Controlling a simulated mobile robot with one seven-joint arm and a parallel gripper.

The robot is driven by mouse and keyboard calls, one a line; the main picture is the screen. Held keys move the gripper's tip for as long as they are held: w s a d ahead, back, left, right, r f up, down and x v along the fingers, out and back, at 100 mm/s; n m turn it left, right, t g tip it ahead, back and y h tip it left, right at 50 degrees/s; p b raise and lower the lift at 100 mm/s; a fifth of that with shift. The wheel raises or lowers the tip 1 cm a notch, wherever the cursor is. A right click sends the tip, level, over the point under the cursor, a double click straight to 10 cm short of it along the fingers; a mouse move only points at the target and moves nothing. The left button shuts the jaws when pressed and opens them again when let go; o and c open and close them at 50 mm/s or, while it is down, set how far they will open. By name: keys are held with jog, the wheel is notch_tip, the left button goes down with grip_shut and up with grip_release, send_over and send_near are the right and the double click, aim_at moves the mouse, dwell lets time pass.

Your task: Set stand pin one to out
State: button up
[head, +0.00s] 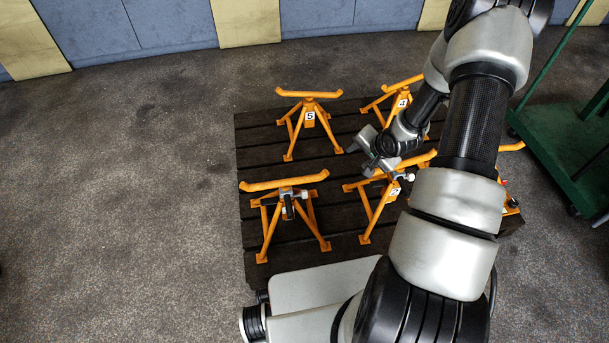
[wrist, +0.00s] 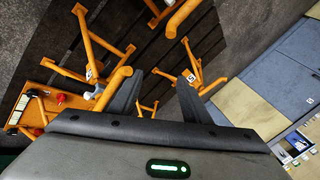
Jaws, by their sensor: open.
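Several orange stands stand on a dark slatted platform (head: 335,176). In the head view I can read 5 on the back left stand (head: 308,116), 4 on the back right stand (head: 402,102) and 2 on a front stand (head: 371,209). The front left stand (head: 267,233) shows no readable number. I cannot tell which stand is one. My gripper (head: 371,160) is open and empty, close above stand 2. In the wrist view, its fingers (wrist: 160,78) are apart. A white knob (wrist: 95,93) shows by a labelled stand (wrist: 88,40), left of the fingers.
A green trolley (head: 565,140) stands at the right. My arm hides much of the platform's right side. An orange body with red knobs (wrist: 62,98) shows at the left in the wrist view. The grey floor (head: 130,180) left of the platform is clear.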

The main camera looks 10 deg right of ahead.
jog(key=s+a+f+m+t+y, duration=0.1)
jog(key=s+a+f+m+y, duration=0.2)
jog(key=f, duration=0.7)
jog(key=m+t, duration=0.1)
jog(key=m, duration=0.2)
send_near(307, 195)
jog(key=shift+y, duration=0.3)
jog(key=b+x, duration=0.5)
jog(key=x, duration=0.3)
jog(key=shift+d+f, duration=0.1)
jog(key=shift+f, duration=0.05)
jog(key=shift+w+a+f, duration=0.2)
jog(key=shift+w+f, duration=0.05)
jog(key=shift+w, duration=0.1)
grip_shut()
